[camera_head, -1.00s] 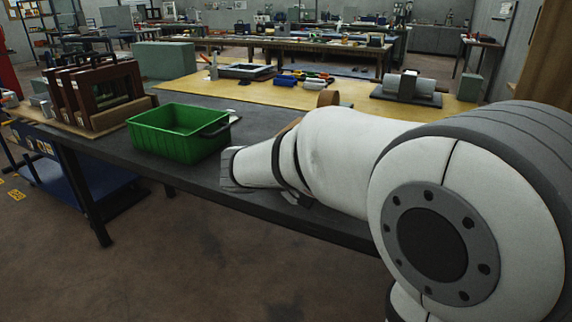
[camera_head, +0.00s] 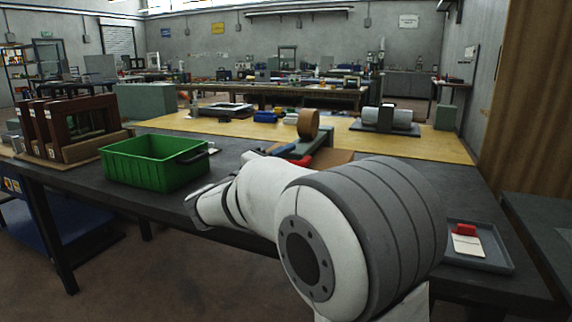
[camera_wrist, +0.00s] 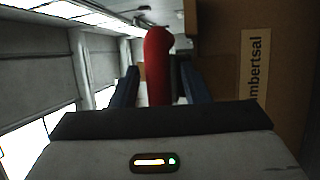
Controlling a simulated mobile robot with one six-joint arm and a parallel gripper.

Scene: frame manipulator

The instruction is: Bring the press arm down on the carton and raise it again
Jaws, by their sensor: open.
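In the wrist view my gripper (camera_wrist: 162,78) is open, its two dark blue fingers apart. A red rounded handle (camera_wrist: 157,60) stands between the fingers in the picture; I cannot tell whether they touch it. A brown carton with a printed label (camera_wrist: 256,75) fills the right side of that view. In the head view a grey-green part, seemingly of the press (camera_head: 322,143), shows beyond my arm, with brown carton surface (camera_head: 336,157) beside it. A bit of red (camera_head: 301,160) shows there too. My arm hides most of the press and carton.
A green crate (camera_head: 150,172) stands on the dark bench left of my arm. Framed brown panels (camera_head: 80,130) stand at far left. A brown ring (camera_head: 308,124) and a grey cylinder on a stand (camera_head: 388,117) are behind. A grey tray (camera_head: 490,262) lies at right.

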